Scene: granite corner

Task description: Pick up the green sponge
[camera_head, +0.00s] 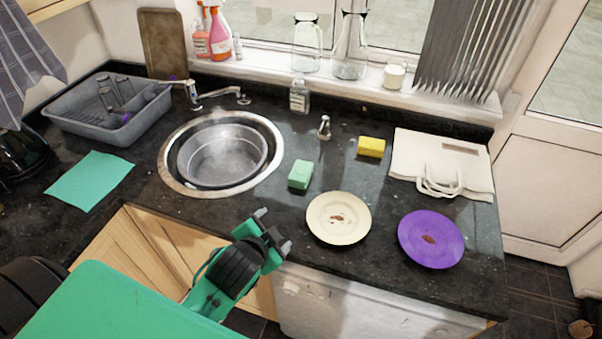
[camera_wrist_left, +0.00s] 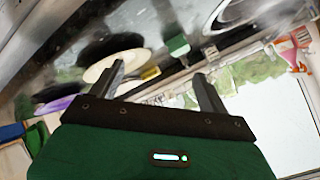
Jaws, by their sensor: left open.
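The green sponge (camera_head: 301,174) lies on the dark granite counter, right of the round sink and behind the cream plate. It also shows in the left wrist view (camera_wrist_left: 178,45), beyond and between the fingers. My left gripper (camera_head: 274,229) is open and empty in front of the counter edge, nearer than the sponge and to its lower left. It also shows in the left wrist view (camera_wrist_left: 160,82) with its two fingers apart. My right gripper is not in view.
A cream plate (camera_head: 325,224) and a purple plate (camera_head: 431,252) lie along the front edge. A yellow sponge (camera_head: 371,147), a small metal fitting (camera_head: 324,127) and a white bag (camera_head: 420,158) are behind. The sink (camera_head: 190,187) and a teal cloth (camera_head: 90,180) are left.

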